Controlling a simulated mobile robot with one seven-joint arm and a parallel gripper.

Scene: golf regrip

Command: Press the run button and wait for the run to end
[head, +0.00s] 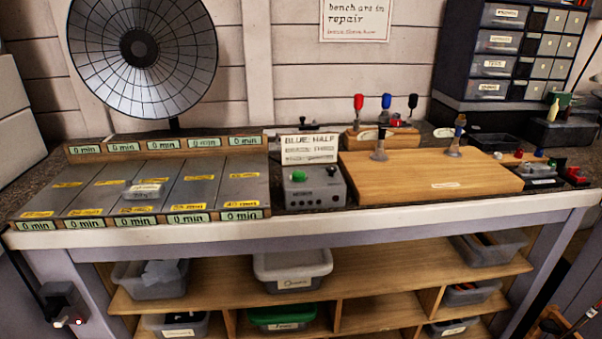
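A small grey control box (314,188) stands on the bench, left of the wooden board. A green button (298,175) and a dark knob or switch (331,171) sit on its top. I cannot tell which control is marked as the run button, or whether any is pressed. A card (309,148) behind the box has "BLUE: HALF" as its top line; its smaller lines are blurred. Green labels (188,219) reading "0 min" line the front and back of a grey panel (110,183) with several lanes. A small labelled block (141,191) lies on it. My gripper is not in view.
A wooden board (430,180) holds two small upright clamps. Red, blue and black-handled tools (386,104) stand behind it. A dish heater (142,52) rises at back left, a drawer cabinet (495,52) at back right. Bins fill the shelves (380,272) below.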

